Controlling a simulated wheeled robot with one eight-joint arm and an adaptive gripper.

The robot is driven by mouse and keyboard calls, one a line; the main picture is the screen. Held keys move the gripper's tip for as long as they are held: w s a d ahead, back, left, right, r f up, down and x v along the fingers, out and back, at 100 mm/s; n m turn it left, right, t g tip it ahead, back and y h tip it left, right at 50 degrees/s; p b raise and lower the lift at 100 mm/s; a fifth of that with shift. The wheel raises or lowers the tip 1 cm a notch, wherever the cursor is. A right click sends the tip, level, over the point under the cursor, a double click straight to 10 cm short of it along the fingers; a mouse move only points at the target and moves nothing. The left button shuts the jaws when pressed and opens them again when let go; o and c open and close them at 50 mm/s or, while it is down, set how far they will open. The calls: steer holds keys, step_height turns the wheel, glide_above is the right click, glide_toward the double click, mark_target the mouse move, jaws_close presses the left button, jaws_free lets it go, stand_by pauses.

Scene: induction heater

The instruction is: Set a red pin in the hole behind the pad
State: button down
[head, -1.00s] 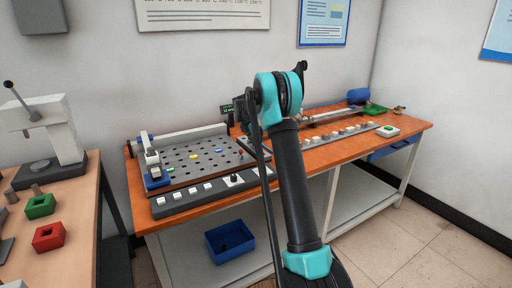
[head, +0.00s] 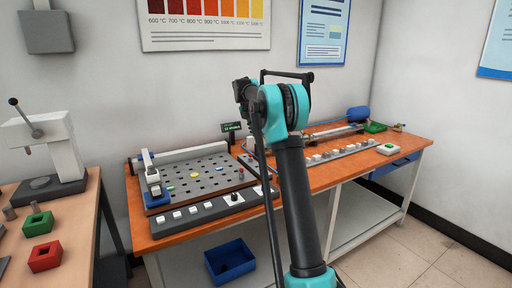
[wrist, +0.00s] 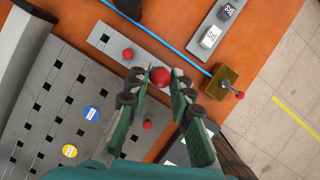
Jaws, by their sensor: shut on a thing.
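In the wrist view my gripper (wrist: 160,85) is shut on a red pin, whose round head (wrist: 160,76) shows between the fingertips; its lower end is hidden. A second red pin (wrist: 127,54) stands in the light grey strip with square holes, left of the fingers. Another red pin (wrist: 147,125) shows below, between the fingers. The perforated plate (wrist: 50,85) carries a blue round pad (wrist: 91,113) and a yellow round pad (wrist: 69,151). The head view shows the plate (head: 215,185) and a red pin (head: 241,172) at its right; my gripper is not clear there.
A grey button panel (head: 205,211) runs along the bench's front. A blue bin (head: 231,258) is below. A press (head: 45,150) stands on the left table.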

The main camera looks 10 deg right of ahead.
step_height(320, 180, up, 4)
steer(key=shift+f, duration=0.1)
steer(key=shift+w+a, duration=0.15)
steer(key=shift+a, duration=0.15)
steer(key=w+a+f+n+t+y, duration=0.1)
steer(key=w+a+f+n, duration=0.15)
steer(key=a, duration=0.45)
steer(key=w+a+f+n, duration=0.1)
steer(key=w+a+f, duration=0.1)
steer(key=a+f, duration=0.35)
steer(key=w+a+f+n+t+y, duration=0.1)
steer(key=w+a+f+n, duration=0.15)
steer(key=a, duration=0.55)
steer(key=shift+w+f, duration=0.1)
steer(key=shift+f, duration=3.8)
steer(key=shift+f, duration=0.45)
steer(key=c, duration=1.3)
jaws_free()
steer(key=shift+o, duration=0.2)
